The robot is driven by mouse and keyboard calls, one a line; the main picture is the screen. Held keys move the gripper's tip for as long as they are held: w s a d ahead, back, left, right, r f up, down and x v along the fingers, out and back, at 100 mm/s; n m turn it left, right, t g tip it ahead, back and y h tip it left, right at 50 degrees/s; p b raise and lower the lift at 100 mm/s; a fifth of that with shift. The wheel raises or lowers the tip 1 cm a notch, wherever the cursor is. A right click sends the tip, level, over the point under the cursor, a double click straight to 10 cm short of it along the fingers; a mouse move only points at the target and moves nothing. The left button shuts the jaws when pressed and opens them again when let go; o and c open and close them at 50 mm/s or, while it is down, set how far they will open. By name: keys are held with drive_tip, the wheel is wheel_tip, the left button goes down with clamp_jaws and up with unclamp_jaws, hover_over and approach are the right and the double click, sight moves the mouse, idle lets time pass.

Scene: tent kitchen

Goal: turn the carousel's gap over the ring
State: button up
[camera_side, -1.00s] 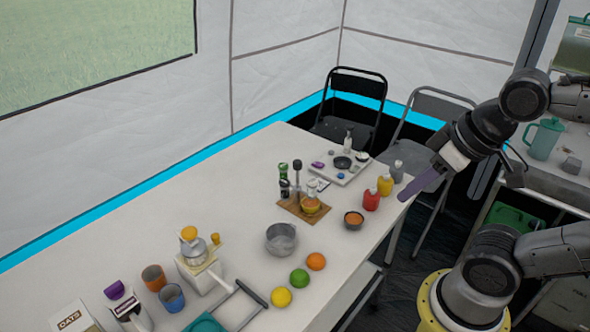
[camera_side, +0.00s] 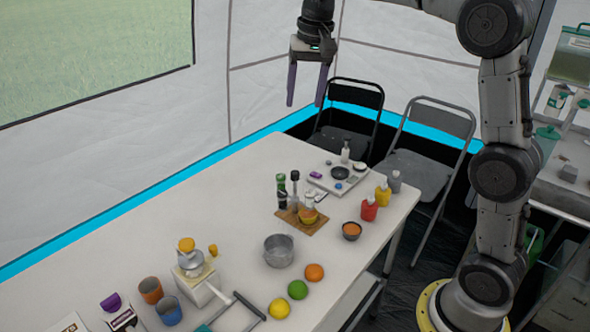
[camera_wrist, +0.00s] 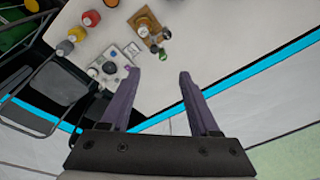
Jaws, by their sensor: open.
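A pale square tray (camera_side: 337,179) lies near the far end of the white table. On it are a dark round piece (camera_side: 340,173), a small purple piece (camera_side: 316,174), a pump bottle (camera_side: 345,152) and other small items. I cannot tell which part is the carousel, its gap or the ring. The tray also shows in the wrist view (camera_wrist: 122,58), left of my fingers. My gripper (camera_side: 305,101) is open and empty, pointing down, high up near the tent wall. Its purple fingers stand apart in the wrist view (camera_wrist: 160,75), touching nothing.
A wooden board (camera_side: 292,219) with bottles, a brown bowl (camera_side: 352,231), red (camera_side: 369,210) and yellow (camera_side: 383,194) bottles and a metal pot (camera_side: 279,251) stand nearby. Fruit and a juicer (camera_side: 197,275) are nearer. Chairs (camera_side: 347,118) stand behind. The table's left side is clear.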

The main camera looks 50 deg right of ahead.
drive_tip(key=w+d+f+g, duration=0.1)
drive_tip(key=w+d+f, duration=0.1)
drive_tip(key=w+f, duration=0.3)
drive_tip(key=g, duration=0.1)
hover_over(295, 172)
wheel_tip(295, 172, down, 5)
drive_tip(key=shift+m, duration=0.4)
wheel_tip(295, 172, down, 14)
clamp_jaws()
